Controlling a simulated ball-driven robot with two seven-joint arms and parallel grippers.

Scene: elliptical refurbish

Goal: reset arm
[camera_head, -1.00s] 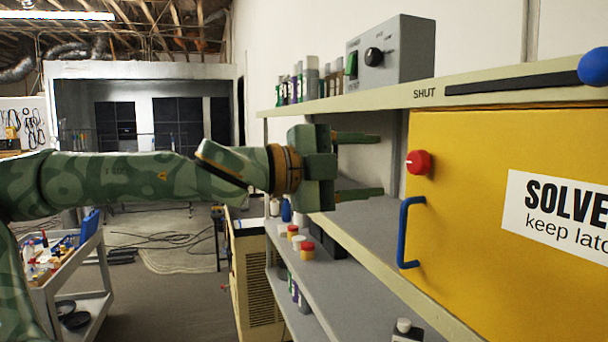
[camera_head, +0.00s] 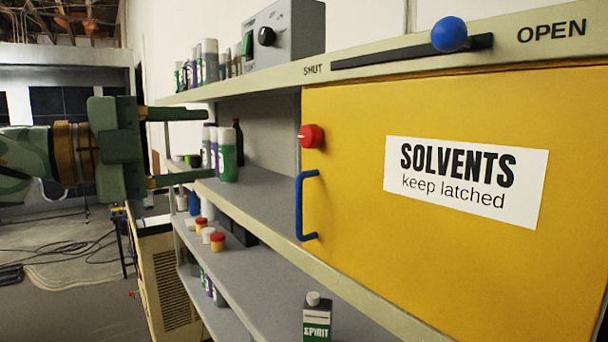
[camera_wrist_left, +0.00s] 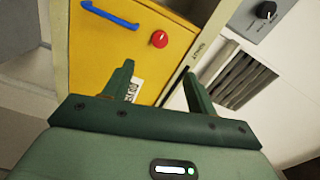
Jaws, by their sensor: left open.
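My left gripper (camera_head: 182,147) comes in from the left in the head view, with its two fingers apart and nothing between them. It stands in front of the open shelf section, to the left of the yellow cabinet door (camera_head: 350,250). In the left wrist view the open fingers (camera_wrist_left: 160,85) point toward the cabinet, with the red knob (camera_wrist_left: 159,39) and blue handle (camera_wrist_left: 110,14) beyond them. The right gripper is not in view.
The door has a red knob (camera_head: 311,136) and a blue handle (camera_head: 300,205). Above it a blue ball (camera_head: 450,34) sits on a slot between SHUT and OPEN. A grey box (camera_head: 284,36), cans (camera_head: 228,158) and a SPIRIT bottle (camera_head: 317,318) stand on the shelves.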

